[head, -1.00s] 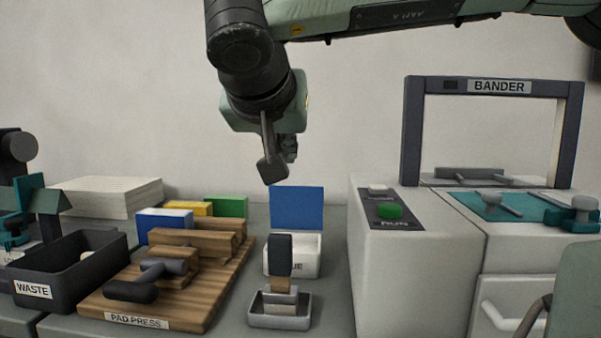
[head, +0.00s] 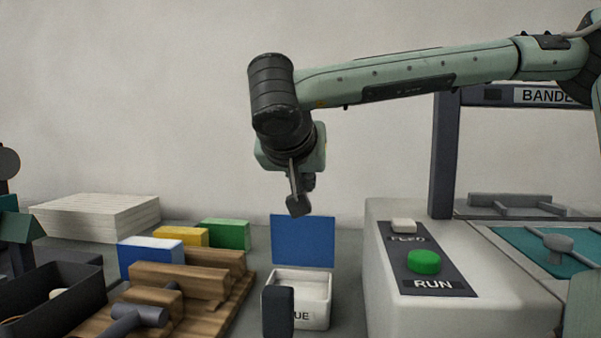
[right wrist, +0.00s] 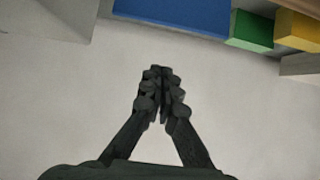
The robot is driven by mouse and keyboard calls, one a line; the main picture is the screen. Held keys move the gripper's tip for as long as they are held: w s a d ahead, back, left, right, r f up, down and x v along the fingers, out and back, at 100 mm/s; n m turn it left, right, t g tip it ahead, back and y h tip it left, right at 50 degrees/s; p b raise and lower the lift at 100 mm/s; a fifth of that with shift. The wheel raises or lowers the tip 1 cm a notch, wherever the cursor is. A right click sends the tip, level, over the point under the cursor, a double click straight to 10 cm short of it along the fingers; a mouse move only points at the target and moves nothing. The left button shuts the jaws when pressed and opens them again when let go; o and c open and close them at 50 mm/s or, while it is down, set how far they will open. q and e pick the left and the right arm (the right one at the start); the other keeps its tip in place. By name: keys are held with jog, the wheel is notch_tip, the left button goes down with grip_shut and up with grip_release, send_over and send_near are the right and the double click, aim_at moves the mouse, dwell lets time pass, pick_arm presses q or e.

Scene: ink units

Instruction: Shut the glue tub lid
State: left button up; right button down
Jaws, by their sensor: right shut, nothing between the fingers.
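The glue tub (head: 312,317) is a small white box on the bench, its label partly hidden by a dark upright handle. Its blue lid (head: 303,240) stands open, upright at the tub's back edge. My right gripper (head: 299,206) is shut and empty, pointing down, with its tips just above the lid's top edge in the head view. In the right wrist view the shut fingers (right wrist: 160,75) show apart from a blue panel, which looks like the lid (right wrist: 175,12), at the top. My left gripper is not in view.
Blue (head: 150,260), yellow (head: 181,236) and green (head: 226,234) blocks and the wooden pad press (head: 180,278) stand left of the tub. The bander's white housing (head: 400,320) with its green button (head: 424,262) stands close on the right. A dark handle (head: 278,312) rises in front.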

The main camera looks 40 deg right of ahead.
aim_at(304, 237)
jog(key=f, duration=0.3)
jog(key=shift+w+d+f, duration=0.25)
jog(key=shift+d, duration=0.05)
jog(key=shift+s+a+f, duration=0.3)
jog(key=shift+a+f, duration=0.1)
jog(key=shift+d, duration=0.1)
